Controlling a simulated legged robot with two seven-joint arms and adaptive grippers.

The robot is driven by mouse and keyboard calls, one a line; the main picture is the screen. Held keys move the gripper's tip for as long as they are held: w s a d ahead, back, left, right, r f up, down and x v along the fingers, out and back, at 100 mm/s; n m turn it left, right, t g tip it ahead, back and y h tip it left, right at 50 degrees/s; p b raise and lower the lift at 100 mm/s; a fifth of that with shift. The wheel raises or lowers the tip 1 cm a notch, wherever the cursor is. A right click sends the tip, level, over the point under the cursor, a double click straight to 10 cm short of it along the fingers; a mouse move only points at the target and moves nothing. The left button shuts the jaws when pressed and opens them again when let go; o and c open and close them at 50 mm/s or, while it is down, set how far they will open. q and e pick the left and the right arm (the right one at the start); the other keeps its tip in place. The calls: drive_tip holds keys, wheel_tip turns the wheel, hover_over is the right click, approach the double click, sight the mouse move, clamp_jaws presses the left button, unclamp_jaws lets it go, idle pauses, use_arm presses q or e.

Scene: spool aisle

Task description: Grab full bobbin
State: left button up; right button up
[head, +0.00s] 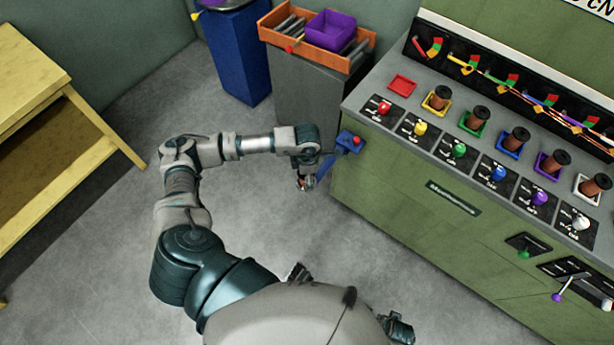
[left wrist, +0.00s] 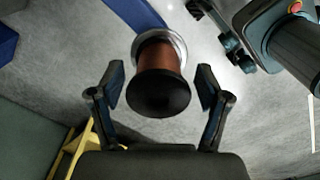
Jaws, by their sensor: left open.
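A full bobbin (left wrist: 158,60) with reddish-brown winding and a black end flange shows in the left wrist view. Its far end meets a pale round plate at the end of a blue arm (left wrist: 138,14). My left gripper (left wrist: 161,86) is open, with one finger on each side of the bobbin and visible gaps to both. In the head view my left gripper (head: 304,184) is beside the blue bracket (head: 328,165) at the left end of the green machine. The bobbin there is mostly hidden and too small to make out.
The green machine (head: 400,185) fills the right side. Several bobbins stand in coloured holders on its top; the red holder (head: 402,84) is empty. An orange tray with a purple bin (head: 330,31), a blue pedestal (head: 238,60) and a yellow table (head: 40,60) stand around open grey floor.

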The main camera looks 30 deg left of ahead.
use_arm(q)
drive_tip(key=shift+a, duration=0.3)
drive_tip(key=c, duration=1.3)
drive_tip(key=shift+d, duration=0.1)
